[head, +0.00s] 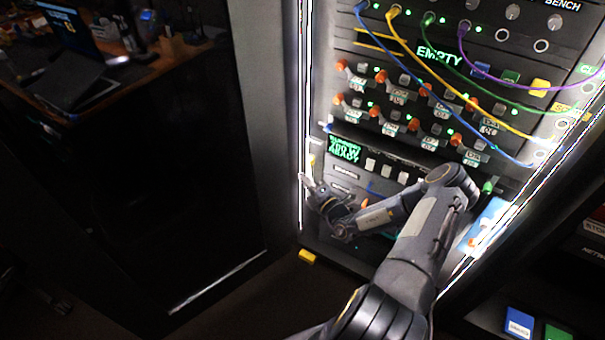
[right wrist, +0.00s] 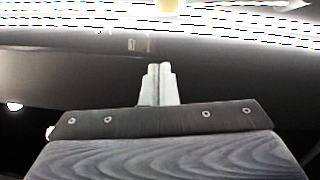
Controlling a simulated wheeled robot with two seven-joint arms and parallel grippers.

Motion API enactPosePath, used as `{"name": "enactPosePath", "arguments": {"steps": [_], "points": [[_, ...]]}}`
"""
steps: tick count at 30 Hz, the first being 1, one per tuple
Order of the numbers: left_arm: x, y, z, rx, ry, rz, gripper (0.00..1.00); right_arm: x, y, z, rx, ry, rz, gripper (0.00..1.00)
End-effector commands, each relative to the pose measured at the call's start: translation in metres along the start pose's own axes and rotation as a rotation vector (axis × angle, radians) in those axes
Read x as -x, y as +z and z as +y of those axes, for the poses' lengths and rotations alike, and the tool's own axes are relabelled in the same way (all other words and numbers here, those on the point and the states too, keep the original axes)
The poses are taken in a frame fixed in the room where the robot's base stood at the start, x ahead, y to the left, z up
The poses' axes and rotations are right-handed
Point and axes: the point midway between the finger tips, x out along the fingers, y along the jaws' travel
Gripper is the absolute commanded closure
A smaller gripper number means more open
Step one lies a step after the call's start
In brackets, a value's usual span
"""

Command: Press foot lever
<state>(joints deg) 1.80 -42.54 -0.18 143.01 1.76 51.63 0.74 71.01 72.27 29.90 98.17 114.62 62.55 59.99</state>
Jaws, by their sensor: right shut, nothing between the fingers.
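A small yellow block (head: 307,257), which looks like the foot lever, sits low at the base of the lit panel (head: 345,250). My right gripper (head: 304,178) is in front of the panel's lower left edge, above and apart from the yellow block. Its fingers point up and left in the head view. In the right wrist view its fingers (right wrist: 158,68) are together with nothing between them. A pale yellow patch (right wrist: 172,4) is cut off at the top of that view; I cannot tell if it is the lever. My left gripper is not in view.
The panel carries coloured cables (head: 460,95), orange-tipped switches (head: 381,76) and a green-lettered display (head: 345,149). A bright light strip (head: 302,110) runs down its left edge. A dark cabinet (head: 150,190) stands left. Blue (head: 519,322) and green boxes lie lower right.

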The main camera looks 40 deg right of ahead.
Motion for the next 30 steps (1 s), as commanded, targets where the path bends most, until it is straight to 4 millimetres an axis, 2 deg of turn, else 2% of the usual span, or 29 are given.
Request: {"name": "enactPosePath", "arguments": {"steps": [1, 6, 12, 17, 30], "points": [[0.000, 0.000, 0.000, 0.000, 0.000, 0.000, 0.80, 0.012, 0.001, -0.001, -0.002, -0.005, -0.002, 1.00], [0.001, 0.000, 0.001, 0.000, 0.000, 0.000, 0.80, 0.044, 0.000, 0.000, 0.000, -0.004, 0.000, 1.00], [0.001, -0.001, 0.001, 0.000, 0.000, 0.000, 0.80, 0.069, -0.001, 0.001, 0.000, -0.003, 0.001, 1.00], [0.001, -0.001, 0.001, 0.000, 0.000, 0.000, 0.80, 0.075, -0.001, 0.001, 0.000, -0.002, 0.002, 1.00], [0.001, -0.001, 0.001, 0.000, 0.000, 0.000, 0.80, 0.075, -0.001, 0.001, -0.001, -0.002, 0.002, 1.00]]}}
